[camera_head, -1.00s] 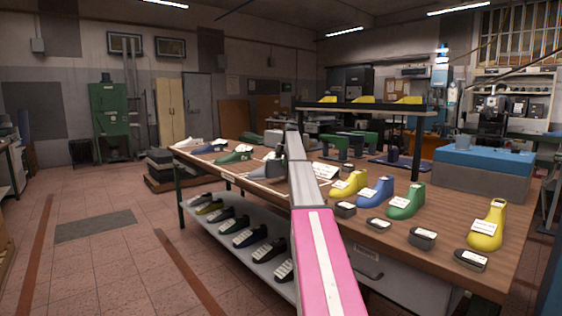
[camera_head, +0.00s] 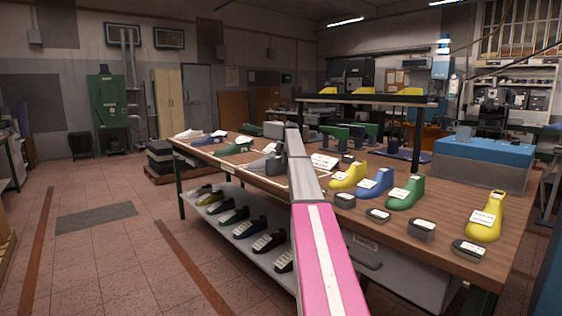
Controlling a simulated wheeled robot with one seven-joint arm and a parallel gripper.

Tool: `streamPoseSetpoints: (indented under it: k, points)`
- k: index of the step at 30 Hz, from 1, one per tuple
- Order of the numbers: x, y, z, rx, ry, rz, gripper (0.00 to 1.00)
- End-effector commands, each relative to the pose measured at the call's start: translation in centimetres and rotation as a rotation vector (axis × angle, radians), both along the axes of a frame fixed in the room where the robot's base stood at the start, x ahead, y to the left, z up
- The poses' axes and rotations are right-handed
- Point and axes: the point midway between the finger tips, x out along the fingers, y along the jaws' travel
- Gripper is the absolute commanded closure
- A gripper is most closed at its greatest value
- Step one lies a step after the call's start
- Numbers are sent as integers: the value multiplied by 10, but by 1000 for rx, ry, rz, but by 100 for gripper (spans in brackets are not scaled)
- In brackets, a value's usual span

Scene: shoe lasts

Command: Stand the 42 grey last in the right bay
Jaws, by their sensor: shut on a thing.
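A grey last (camera_head: 257,164) shows just left of my arm, over the far left part of the long wooden table. My gripper (camera_head: 275,165) is mostly hidden by my own arm; a dark part of it shows against the grey last, and it is shut on it. The number on the grey last is too small to read. I cannot tell whether the last touches the table. A green last (camera_head: 237,147) and a blue last (camera_head: 208,138) lie farther left. No bay labelled as right can be made out.
Yellow (camera_head: 348,176), blue (camera_head: 375,183) and green (camera_head: 406,193) lasts stand right of my arm, with another yellow last (camera_head: 486,218) near the right end. Small dark blocks line the front edge. A blue-topped box (camera_head: 484,152) stands behind. Shoes fill the lower shelf (camera_head: 225,228).

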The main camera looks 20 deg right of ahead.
Motion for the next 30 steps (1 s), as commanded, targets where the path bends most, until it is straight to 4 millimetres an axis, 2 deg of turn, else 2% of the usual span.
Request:
streamPoseSetpoints:
  k: [24,25,27,30]
  points:
    - [0,0,-3,0,0,0,99]
    - [0,0,-3,0,0,0,39]
    - [0,0,-3,0,0,0,16]
    - [0,0,-3,0,0,0,16]
